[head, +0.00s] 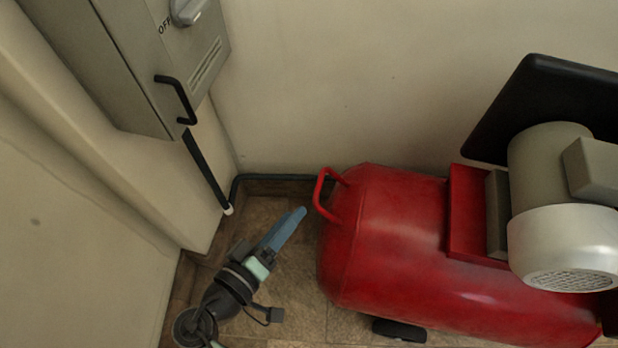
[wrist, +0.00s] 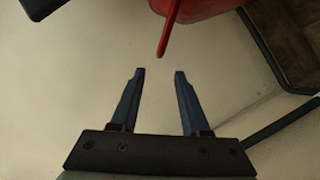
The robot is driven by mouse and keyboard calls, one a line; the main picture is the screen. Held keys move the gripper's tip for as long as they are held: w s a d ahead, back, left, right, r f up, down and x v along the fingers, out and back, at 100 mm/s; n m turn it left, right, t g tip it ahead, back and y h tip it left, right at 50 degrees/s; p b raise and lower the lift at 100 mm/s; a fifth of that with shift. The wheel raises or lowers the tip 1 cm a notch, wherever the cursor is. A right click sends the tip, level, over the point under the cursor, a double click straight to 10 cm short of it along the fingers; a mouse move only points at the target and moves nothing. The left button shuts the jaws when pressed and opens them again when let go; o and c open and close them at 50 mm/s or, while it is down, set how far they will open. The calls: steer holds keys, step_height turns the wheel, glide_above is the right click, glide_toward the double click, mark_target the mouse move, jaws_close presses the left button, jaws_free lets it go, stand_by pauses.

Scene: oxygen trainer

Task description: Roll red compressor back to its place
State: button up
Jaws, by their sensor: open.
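The red compressor (head: 390,240) is a horizontal tank on the tiled floor at the right of the head view, with a grey motor (head: 560,200) on top. A red loop handle (head: 323,195) sticks out from its left end. My gripper (head: 298,215) is to the left of the handle, apart from it. In the wrist view the open, empty fingers (wrist: 160,75) point toward the handle (wrist: 170,32), which lies just beyond the tips. Part of the tank (wrist: 200,6) shows at the top edge there.
A grey cabinet (head: 130,60) with a black handle and an OFF switch hangs on the left wall. A black pipe (head: 275,177) runs along the back wall's foot behind my gripper. A small dark wheel (head: 398,330) shows under the tank. Walls are close at left and back.

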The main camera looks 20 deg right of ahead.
mark_target(321, 181)
steer(key=b+x, duration=0.3)
steer(key=x, duration=0.8)
steer(key=shift+w+d, duration=0.1)
steer(key=shift+d, duration=0.05)
steer(key=shift+c, duration=0.3)
jaws_close()
stand_by(0.7)
